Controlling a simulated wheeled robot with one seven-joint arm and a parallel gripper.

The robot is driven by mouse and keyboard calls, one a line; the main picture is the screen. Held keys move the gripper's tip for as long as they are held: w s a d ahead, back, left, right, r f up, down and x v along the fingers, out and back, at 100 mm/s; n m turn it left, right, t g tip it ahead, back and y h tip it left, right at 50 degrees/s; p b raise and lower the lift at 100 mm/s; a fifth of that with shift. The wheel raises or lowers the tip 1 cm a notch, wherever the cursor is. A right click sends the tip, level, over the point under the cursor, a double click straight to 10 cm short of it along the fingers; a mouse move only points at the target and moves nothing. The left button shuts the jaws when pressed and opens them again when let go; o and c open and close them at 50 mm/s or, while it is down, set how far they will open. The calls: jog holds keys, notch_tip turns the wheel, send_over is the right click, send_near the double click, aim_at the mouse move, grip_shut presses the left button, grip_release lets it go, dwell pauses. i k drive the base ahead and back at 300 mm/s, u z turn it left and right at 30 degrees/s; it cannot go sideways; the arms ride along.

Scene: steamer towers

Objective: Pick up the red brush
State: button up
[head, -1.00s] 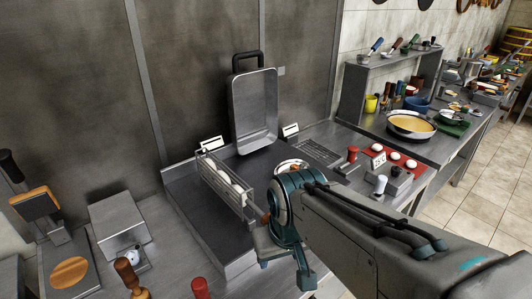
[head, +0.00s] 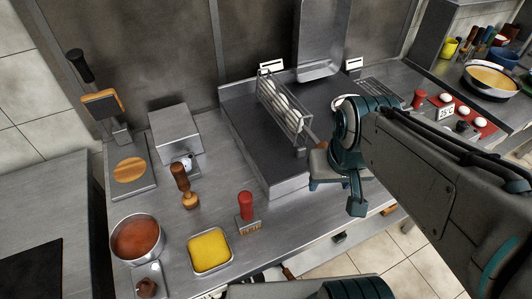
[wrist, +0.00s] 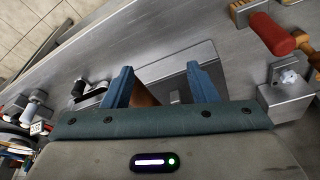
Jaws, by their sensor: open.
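The red brush (head: 247,212) stands upright on the steel counter in the head view, red handle up and pale bristles down. It is near the front edge, right of a tray of yellow sauce. In the wrist view its red handle (wrist: 272,33) shows at the upper right. My gripper (head: 336,198) is at the counter's front edge, right of the brush and clearly apart from it. In the wrist view the two teal fingers of my gripper (wrist: 160,78) are spread, with nothing held; a brown handle shows beyond them.
A wood-handled tool (head: 184,187) stands left of the brush. The yellow sauce tray (head: 193,262) and a pot of red sauce (head: 137,238) are close by. A wire basket with eggs (head: 280,106) lies on the dark griddle (head: 245,130) behind. Bare counter surrounds the brush's right side.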

aim_at(248, 219)
jog(key=z, duration=0.05)
jog(key=k, duration=0.15)
jog(key=u, duration=1.9)
jog(key=k, duration=0.7)
jog(key=z, duration=1)
jog(key=i, duration=0.5)
jog(key=z, duration=0.05)
